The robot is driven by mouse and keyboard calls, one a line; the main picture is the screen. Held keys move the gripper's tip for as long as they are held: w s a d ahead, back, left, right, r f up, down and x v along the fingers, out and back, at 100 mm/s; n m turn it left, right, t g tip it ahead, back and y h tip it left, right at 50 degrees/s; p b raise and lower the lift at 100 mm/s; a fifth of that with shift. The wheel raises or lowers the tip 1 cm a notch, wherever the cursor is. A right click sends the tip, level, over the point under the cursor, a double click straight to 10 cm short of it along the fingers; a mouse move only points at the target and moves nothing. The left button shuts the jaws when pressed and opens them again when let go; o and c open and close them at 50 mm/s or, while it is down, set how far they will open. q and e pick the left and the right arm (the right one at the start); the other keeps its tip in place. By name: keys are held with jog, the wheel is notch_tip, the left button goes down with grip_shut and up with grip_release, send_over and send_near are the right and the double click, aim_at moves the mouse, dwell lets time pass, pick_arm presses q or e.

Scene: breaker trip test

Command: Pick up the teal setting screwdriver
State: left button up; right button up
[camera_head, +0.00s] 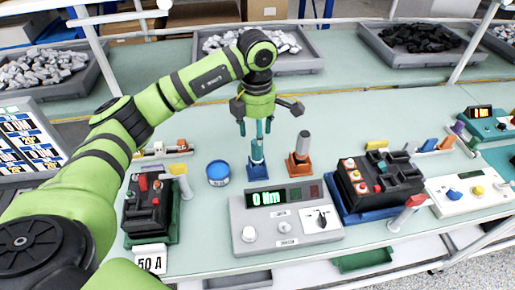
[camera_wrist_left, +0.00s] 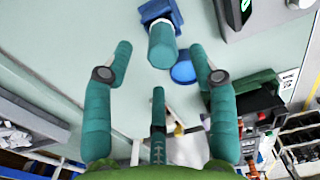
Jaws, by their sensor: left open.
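The teal setting screwdriver (camera_head: 257,149) stands upright, handle up, in a blue holder (camera_head: 258,171) on the bench. In the left wrist view, its teal handle (camera_wrist_left: 162,48) rises from the blue holder (camera_wrist_left: 158,10), ahead of my fingers. My left gripper (camera_head: 262,120) hangs just above the screwdriver in the head view. Its fingers are spread wide, with nothing between them, and they also show in the left wrist view (camera_wrist_left: 160,68). Whether a finger touches the handle cannot be told. My right gripper is not in view.
An orange holder with a grey-handled tool (camera_head: 301,150) stands close to the right. A blue round tub (camera_head: 218,173) is to the left. A grey meter reading 0 Nm (camera_head: 285,235) lies in front. Breaker units (camera_head: 377,185) and (camera_head: 150,205) flank it. Trays line the back.

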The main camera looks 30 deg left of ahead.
aim_at(257, 157)
pick_arm(q)
jog(key=shift+s+d+f+p, duration=0.1)
jog(key=shift+f+p, duration=0.5)
jog(key=shift+f, duration=1.35)
grip_shut()
